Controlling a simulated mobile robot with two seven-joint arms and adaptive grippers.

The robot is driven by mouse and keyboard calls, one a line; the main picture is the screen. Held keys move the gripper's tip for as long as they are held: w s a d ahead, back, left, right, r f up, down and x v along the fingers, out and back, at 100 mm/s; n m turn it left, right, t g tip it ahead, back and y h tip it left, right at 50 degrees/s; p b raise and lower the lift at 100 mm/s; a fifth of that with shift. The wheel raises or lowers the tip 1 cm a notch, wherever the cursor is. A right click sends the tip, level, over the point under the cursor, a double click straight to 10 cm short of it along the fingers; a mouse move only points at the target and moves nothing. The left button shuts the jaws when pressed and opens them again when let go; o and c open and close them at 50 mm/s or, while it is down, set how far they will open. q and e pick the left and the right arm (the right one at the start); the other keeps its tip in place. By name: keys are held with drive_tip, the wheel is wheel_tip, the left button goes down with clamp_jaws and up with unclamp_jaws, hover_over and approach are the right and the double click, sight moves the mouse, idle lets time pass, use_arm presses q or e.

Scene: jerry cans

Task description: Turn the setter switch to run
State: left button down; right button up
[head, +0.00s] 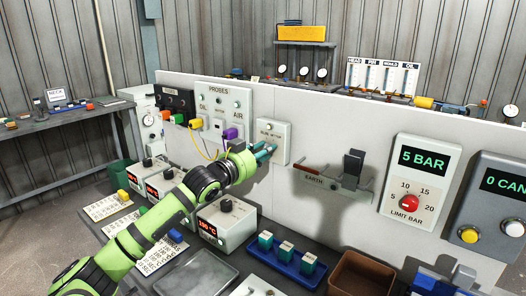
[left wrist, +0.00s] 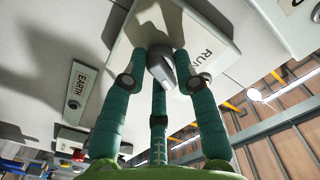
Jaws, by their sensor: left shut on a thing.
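The setter switch is on a pale box (head: 272,130) on the white panel, right of the probes board. In the left wrist view its plate (left wrist: 215,35) carries the word RUN, and its grey knob (left wrist: 162,68) sits between my fingers. My left gripper (head: 265,153) reaches the lower part of this box. In the left wrist view its teal fingers (left wrist: 160,75) are closed around the knob. The knob's pointing direction cannot be told for sure, as the fingers hide part of it. My right gripper is not in view.
An EARTH bar with a grey lever (head: 352,168) juts from the panel to the right. The probes board (head: 222,103) is to the left. A 5 BAR limit box (head: 420,182) is farther right. Below are a 190 °C box (head: 222,228) and a blue tray (head: 270,262).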

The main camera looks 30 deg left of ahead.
use_arm(q)
drive_tip(key=n+p, duration=0.1)
drive_tip(key=n, duration=0.1)
drive_tip(key=r+n+p, duration=0.1)
drive_tip(key=n+p, duration=0.2)
drive_tip(key=n, duration=0.1)
drive_tip(key=shift+a+r+n, duration=0.2)
drive_tip(key=shift+a+n, duration=0.05)
drive_tip(key=shift+n, duration=0.15)
drive_tip(key=n+p, duration=0.2)
drive_tip(key=n, duration=0.1)
drive_tip(key=shift+a, duration=0.1)
drive_tip(key=shift+f+n+p, duration=0.1)
drive_tip(key=shift+n+p, duration=0.45)
drive_tip(key=shift+n, duration=0.65)
drive_tip(key=c, duration=1)
unclamp_jaws()
drive_tip(key=shift+f, duration=0.35)
